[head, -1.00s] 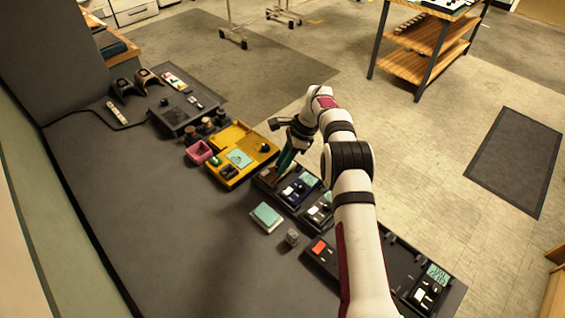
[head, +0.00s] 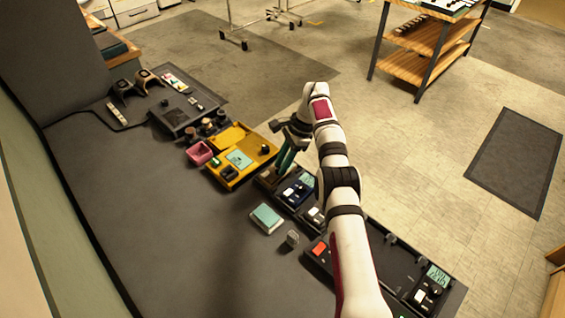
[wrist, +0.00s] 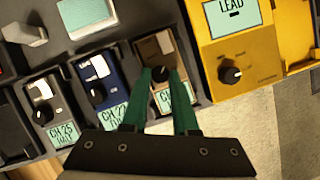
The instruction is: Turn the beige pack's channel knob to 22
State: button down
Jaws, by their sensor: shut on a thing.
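The beige pack (wrist: 147,47) stands in the row in the wrist view, between the blue pack and the yellow tray. Its black channel knob (wrist: 160,74) sits between my fingertips. My gripper (wrist: 161,78) has teal fingers and is shut on that knob. The pack's display (wrist: 168,103) shows partly between the fingers; its number is too covered to read. In the head view my gripper (head: 283,166) reaches down at the beige pack (head: 268,178), which it partly hides.
The blue pack (wrist: 98,80) reads CH 22 and stands close beside the beige one. A grey pack (wrist: 42,95) reads CH 25. The yellow unit (wrist: 225,45), labelled LEAD, has its own knob (wrist: 231,75) close to my right finger. A teal-topped block (head: 266,217) lies in front.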

jog(key=c, duration=0.7)
grip_release()
jog(key=shift+o, duration=0.2)
notch_tip(320, 180, up, 4)
jog(key=s+d+r, duration=0.4)
jog(key=d+r, duration=0.3)
jog(key=d, duration=0.4)
jog(key=shift+s, duration=0.1)
